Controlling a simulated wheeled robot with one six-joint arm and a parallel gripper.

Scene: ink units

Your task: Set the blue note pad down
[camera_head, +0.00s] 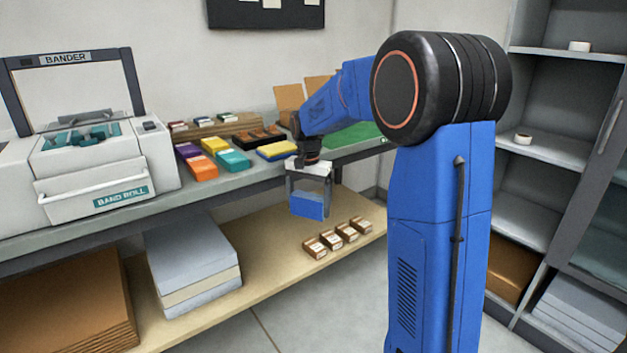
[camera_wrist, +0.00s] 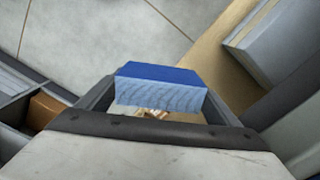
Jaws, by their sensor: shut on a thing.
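The blue note pad (camera_head: 308,206) is held between the fingers of my gripper (camera_head: 309,190), in front of the workbench's front edge and above the lower shelf. In the wrist view the pad (camera_wrist: 160,75) shows its dark blue cover and pale blue page edges, with a finger on each side of it. My gripper (camera_wrist: 160,100) is shut on the pad and points downward. The pad hangs clear, touching no surface that I can see.
The grey workbench (camera_head: 255,172) carries a banding machine (camera_head: 100,165), several coloured pads (camera_head: 203,170) and a green mat (camera_head: 355,136). The wooden lower shelf (camera_head: 275,262) holds several small boxes (camera_head: 337,237) and a paper stack (camera_head: 190,262). Grey shelving (camera_head: 545,145) stands at right.

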